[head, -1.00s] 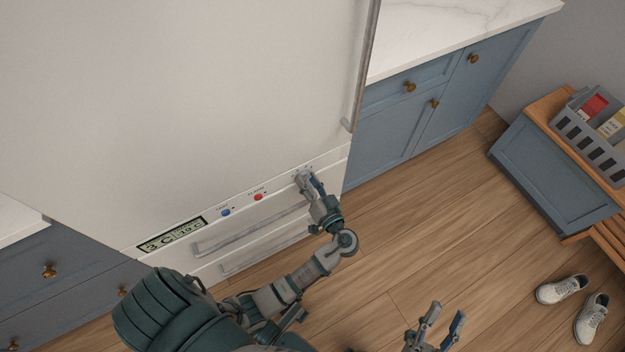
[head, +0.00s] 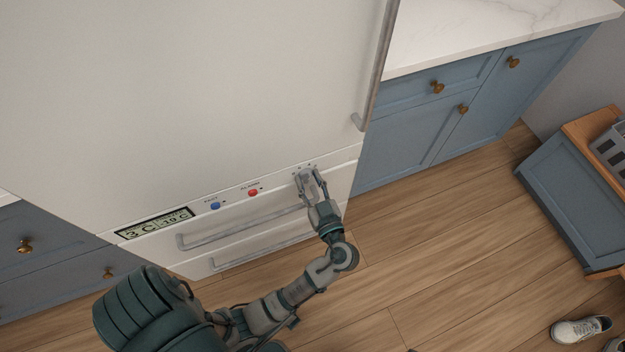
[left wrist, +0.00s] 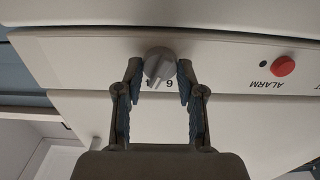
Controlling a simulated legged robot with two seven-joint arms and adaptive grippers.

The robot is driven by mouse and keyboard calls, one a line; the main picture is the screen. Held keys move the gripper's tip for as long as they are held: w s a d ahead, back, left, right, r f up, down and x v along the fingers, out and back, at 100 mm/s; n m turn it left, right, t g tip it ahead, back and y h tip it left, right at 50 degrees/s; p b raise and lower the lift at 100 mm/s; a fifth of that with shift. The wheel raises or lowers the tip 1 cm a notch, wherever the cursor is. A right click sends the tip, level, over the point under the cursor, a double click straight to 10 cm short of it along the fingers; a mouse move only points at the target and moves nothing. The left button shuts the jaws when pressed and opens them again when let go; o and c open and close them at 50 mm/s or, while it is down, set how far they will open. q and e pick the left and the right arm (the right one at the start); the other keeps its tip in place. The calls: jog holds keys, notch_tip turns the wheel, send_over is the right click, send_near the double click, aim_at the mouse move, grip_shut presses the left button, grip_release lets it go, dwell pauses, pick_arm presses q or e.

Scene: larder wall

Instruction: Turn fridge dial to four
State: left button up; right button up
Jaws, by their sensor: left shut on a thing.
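The fridge dial is a grey knob (left wrist: 158,64) on the white control strip of the fridge (head: 150,100). My left gripper (head: 308,176) is at the right end of that strip. In the left wrist view, its two fingertips (left wrist: 158,72) are on either side of the knob, shut on it. The knob's ridge slants slightly. A digit that looks like a 6 shows beside it, upside down; the other marks are mostly hidden. In the head view the gripper covers the knob. My right gripper is not in view.
Left along the strip are a red alarm button (head: 253,193), a blue button (head: 215,206) and a lit display (head: 155,223). Drawer handles (head: 240,229) run below. Blue cabinets (head: 430,110) stand to the right. A blue bench (head: 570,205) and shoe (head: 580,329) are farther right. The floor between is clear.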

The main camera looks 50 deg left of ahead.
pick_arm(q)
jog(key=shift+f, duration=0.1)
jog(key=o, duration=1.1)
jog(key=shift+o, duration=0.2)
jog(key=shift+d, duration=0.1)
jog(key=v, duration=1.2)
jog(key=shift+f, duration=0.1)
